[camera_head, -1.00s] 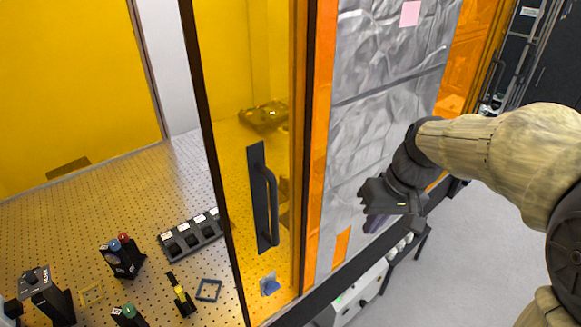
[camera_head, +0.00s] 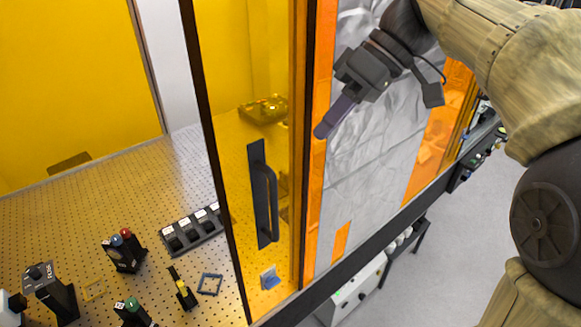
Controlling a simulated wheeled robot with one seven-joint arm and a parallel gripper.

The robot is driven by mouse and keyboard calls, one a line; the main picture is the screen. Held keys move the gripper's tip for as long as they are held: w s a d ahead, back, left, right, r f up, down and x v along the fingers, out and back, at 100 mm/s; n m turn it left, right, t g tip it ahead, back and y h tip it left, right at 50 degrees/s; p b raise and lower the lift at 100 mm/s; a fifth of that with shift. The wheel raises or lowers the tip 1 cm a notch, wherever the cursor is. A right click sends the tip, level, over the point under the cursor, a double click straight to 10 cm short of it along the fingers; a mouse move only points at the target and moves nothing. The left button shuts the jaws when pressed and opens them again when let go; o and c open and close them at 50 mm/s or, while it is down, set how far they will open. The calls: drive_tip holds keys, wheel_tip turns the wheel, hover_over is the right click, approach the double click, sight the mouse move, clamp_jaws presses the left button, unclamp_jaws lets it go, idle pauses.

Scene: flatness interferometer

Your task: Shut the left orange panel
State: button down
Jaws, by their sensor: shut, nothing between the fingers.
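The left orange panel (camera_head: 228,60) is a see-through sliding panel with a dark frame. A black bar handle (camera_head: 267,195) is fixed upright on it. To the panel's left the enclosure is open onto the table inside. My gripper (camera_head: 322,131) is to the right of the handle and higher in the picture, in front of the foil-covered part. Its dark fingers are shut, with nothing held, and point down and left. It appears apart from the handle.
A perforated optical table (camera_head: 60,230) lies inside, with several small mounts and a black block row (camera_head: 190,231). Silver foil (camera_head: 365,140) covers the panel to the right. A dark rail (camera_head: 350,255) runs below. Grey floor (camera_head: 450,270) is clear at the lower right.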

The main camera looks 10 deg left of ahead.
sight(291, 168)
drive_tip(key=p+x, duration=0.1)
drive_tip(key=x, duration=0.9)
drive_tip(key=shift+p, duration=0.4)
drive_tip(key=shift+w+r, duration=0.1)
drive_tip(key=shift+w, duration=0.05)
